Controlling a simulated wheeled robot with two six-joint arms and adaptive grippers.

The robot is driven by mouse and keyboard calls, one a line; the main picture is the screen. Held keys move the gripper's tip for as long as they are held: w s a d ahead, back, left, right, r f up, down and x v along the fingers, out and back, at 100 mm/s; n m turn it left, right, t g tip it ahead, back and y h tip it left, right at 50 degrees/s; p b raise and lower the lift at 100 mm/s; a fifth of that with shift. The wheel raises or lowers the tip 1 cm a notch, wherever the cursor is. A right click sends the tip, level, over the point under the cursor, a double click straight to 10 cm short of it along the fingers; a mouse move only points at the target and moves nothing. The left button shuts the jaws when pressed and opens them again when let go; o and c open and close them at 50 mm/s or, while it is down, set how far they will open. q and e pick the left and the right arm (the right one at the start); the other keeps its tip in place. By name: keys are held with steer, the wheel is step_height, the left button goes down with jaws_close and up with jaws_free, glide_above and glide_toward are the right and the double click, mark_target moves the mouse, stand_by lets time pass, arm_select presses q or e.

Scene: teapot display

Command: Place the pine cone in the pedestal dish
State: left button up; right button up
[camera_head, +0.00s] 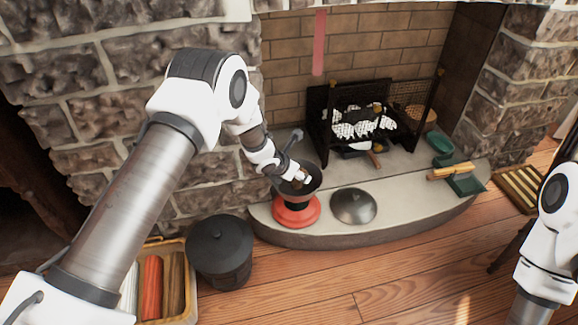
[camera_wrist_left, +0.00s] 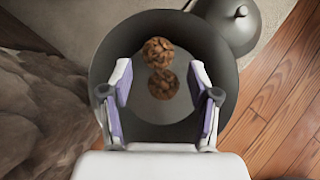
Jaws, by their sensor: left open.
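The pedestal dish is a dark round bowl (camera_head: 316,181) above a red-orange base (camera_head: 297,215) on the stone hearth. In the left wrist view the dish (camera_wrist_left: 222,50) fills the middle. A brown, scaly pine cone (camera_wrist_left: 158,50) shows inside its rim, with a second brown scaly shape (camera_wrist_left: 164,85) just below it; I cannot tell whether that is another cone or a reflection. My left gripper (camera_head: 302,179) is at the dish's mouth. In the wrist view the left gripper (camera_wrist_left: 160,85) is open, its fingers apart on either side of the lower shape. My right gripper is out of view.
A grey domed lid (camera_head: 352,205) lies on the hearth right of the dish. A black lidded pot (camera_head: 220,250) stands on the floor at left. A fire grate (camera_head: 365,120) is behind. A green dustpan (camera_head: 466,184) and brush lie at right.

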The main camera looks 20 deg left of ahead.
arm_select(q)
steer(key=p+v, duration=0.2)
steer(key=v, duration=0.6)
steer(key=s+f+n+g, duration=0.1)
steer(key=s+f+n, duration=0.3)
steer(key=s+n, duration=0.3)
steer(key=s+f+n+g+y, duration=0.1)
steer(key=s+f+n+g, duration=0.15)
steer(key=s+n, duration=0.5)
steer(key=s+f+n, duration=0.4)
steer(key=s+n, duration=0.3)
steer(key=n, duration=0.1)
steer(key=s+a+f+n+g+y, duration=0.1)
steer(key=s+n+g, duration=0.2)
steer(key=s+n, duration=1.4)
steer(key=shift+s+a+f+n+g+y, duration=0.25)
steer(key=shift+s+a+n+g+y, duration=0.15)
steer(key=shift+n, duration=0.15)
